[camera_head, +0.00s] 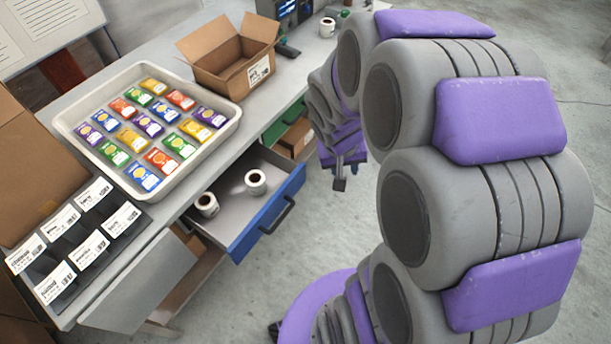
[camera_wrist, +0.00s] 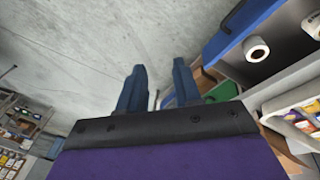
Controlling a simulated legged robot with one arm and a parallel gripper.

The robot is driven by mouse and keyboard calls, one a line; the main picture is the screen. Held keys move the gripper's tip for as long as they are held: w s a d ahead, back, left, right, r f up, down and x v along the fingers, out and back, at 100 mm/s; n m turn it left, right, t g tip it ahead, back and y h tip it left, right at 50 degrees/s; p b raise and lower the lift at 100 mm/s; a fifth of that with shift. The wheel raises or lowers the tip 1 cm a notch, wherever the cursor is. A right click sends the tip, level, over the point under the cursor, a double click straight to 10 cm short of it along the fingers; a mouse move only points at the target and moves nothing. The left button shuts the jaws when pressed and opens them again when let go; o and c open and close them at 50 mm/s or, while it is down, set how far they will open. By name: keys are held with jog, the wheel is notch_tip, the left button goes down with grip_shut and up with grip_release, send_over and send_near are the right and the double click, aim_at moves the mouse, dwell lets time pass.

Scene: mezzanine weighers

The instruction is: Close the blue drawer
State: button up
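The blue drawer (camera_head: 264,222) is pulled out from the workbench, with a dark handle on its front. Two white label rolls stand inside it, one nearer the bench (camera_head: 207,204) and one nearer the front (camera_head: 256,181). In the wrist view the blue drawer (camera_wrist: 243,27) shows at the upper right, with a roll (camera_wrist: 256,48) in it. My gripper (camera_wrist: 160,82) has its two dark fingers apart with nothing between them. It is apart from the drawer, to the drawer's left in the wrist view. The fingertips cannot be made out clearly in the head view.
A grey cabinet door (camera_head: 140,286) stands open at the near side. A tray (camera_head: 63,122) of colored packets and an open carton (camera_head: 222,82) are on the bench.

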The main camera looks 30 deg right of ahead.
jog(key=shift+m+t, duration=0.7)
jog(key=w+d+f, duration=0.6)
jog(key=shift+w+p, duration=0.25)
jog(key=shift+p, duration=0.05)
jog(key=c, duration=0.4)
jog(key=shift+m+t+y, duration=0.6)
jog(key=shift+t, duration=0.2)
jog(key=w+d+f, duration=0.1)
jog(key=f, duration=0.1)
jog(key=w+d+f, duration=0.1)
jog(key=f, duration=0.1)
jog(key=w+d+f, duration=0.1)
jog(key=f, duration=0.1)
jog(key=shift+w+d+f+p, duration=0.15)
jog(key=shift+w+f+p, duration=0.15)
jog(key=shift+w, duration=0.1)
grip_shut()
jog(key=m+t+y+b, duration=0.1)
jog(key=m+t+y, duration=0.3)
jog(key=m+y, duration=0.15)
send_near(301, 179)
notch_tip(301, 179, down, 5)
jog(key=w, duration=0.1)
jog(key=w+a+b, duration=0.1)
jog(key=shift+w+y, duration=0.25)
jog(key=shift+w, duration=0.15)
jog(key=shift+w+a, duration=0.25)
jog(key=shift+w, duration=0.2)
